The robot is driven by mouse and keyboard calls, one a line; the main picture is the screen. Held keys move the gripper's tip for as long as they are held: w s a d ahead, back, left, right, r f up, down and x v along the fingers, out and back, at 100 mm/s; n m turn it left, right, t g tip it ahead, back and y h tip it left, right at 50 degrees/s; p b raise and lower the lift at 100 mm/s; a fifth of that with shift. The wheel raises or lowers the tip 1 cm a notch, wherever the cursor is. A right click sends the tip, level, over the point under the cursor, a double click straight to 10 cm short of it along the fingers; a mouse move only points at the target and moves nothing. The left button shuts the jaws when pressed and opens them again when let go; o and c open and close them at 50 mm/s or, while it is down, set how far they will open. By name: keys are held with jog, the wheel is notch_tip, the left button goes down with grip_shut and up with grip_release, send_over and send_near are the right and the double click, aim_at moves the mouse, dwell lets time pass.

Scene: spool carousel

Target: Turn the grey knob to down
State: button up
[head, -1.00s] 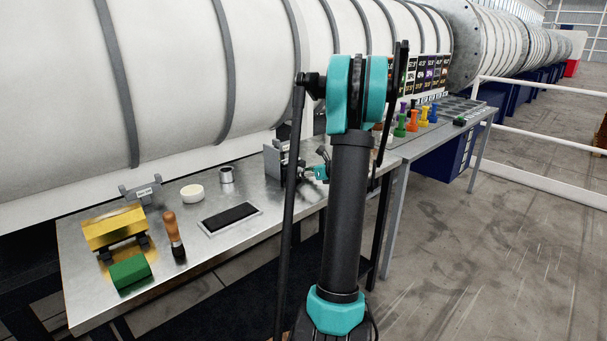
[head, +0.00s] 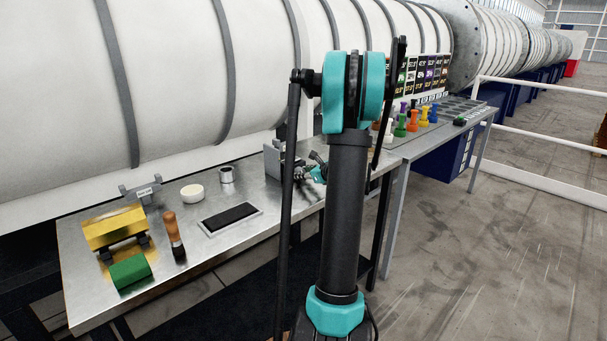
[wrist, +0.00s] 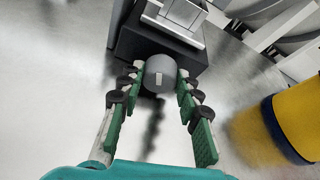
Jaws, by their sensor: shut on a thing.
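The grey knob (wrist: 161,75) is in the wrist view, on the front of a dark box (wrist: 140,47) with a silvery part on top. A short pale mark shows on the knob's face, on its lower half in that picture. My gripper (wrist: 161,84) has its two green-padded fingers on either side of the knob and is shut on it. In the head view my gripper (head: 308,172) is at the grey fixture (head: 272,160) near the bench's right end. The knob is not distinguishable there.
The metal bench (head: 205,259) also holds a white round dish (head: 192,193), a metal cup (head: 226,174), a black pad (head: 230,217), a wooden-handled tool (head: 171,231) and a green block (head: 130,271). A yellow object (wrist: 291,115) with a dark band is right of my gripper in the wrist view.

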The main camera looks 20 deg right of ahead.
jog(key=shift+n+h, duration=0.4)
jog(key=shift+n, duration=0.1)
jog(key=o, duration=1.1)
jog(key=shift+o, duration=0.2)
jog(key=v, duration=1.2)
jog(key=shift+s+f, duration=0.1)
jog(key=shift+f, duration=0.05)
